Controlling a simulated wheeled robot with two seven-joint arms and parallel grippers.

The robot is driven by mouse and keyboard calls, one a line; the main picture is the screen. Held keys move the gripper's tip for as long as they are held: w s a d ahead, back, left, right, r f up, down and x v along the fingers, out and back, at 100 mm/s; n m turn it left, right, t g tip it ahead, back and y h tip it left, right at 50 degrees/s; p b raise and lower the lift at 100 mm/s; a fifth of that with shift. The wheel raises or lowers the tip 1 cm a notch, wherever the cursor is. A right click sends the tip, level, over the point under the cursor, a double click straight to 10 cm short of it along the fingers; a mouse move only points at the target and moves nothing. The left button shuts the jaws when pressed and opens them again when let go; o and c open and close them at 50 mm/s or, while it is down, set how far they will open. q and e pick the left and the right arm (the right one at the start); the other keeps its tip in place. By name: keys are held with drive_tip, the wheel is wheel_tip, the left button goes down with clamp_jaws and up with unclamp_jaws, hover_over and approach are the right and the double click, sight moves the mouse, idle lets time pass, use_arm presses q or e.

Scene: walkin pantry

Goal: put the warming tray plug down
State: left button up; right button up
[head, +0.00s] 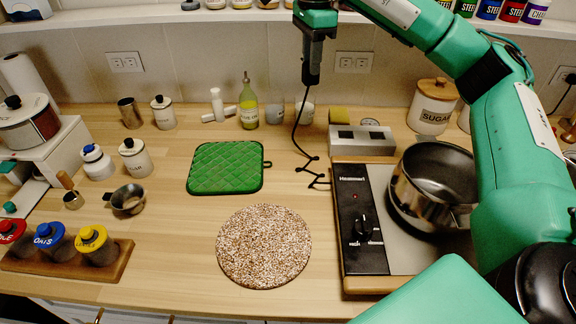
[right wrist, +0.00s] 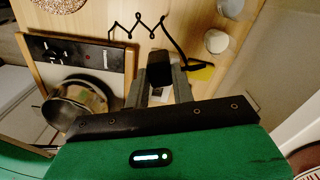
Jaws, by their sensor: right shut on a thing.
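My right gripper (head: 311,78) reaches down from the top of the head view, in front of the tiled back wall and above the counter. It is shut on the black warming tray plug (right wrist: 160,68), which shows between the two fingers in the right wrist view. The plug's black cord (head: 297,122) hangs from the gripper and runs in zigzags over the counter to the warming tray (head: 359,248). The tray has a black control panel with a knob, and a steel pot (head: 430,188) stands on it. My left gripper is not in view.
A wall outlet (head: 354,62) is just right of the gripper. A silver box with dark slots (head: 362,140) stands behind the tray. A green quilted mat (head: 225,168) and a round speckled mat (head: 264,246) lie left of the tray. An oil bottle (head: 248,106) stands near the wall.

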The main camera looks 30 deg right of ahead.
sight(309, 84)
drive_tip(key=shift+a+f, duration=0.25)
drive_tip(key=shift+f, duration=0.15)
wheel_tip(309, 84, down, 4)
drive_tip(key=shift+f+b, duration=0.1)
drive_tip(key=shift+b, duration=0.4)
wheel_tip(309, 84, down, 15)
drive_tip(key=shift+f+p, duration=0.2)
drive_tip(key=shift+p, duration=0.2)
drive_tip(key=shift+f, duration=0.15)
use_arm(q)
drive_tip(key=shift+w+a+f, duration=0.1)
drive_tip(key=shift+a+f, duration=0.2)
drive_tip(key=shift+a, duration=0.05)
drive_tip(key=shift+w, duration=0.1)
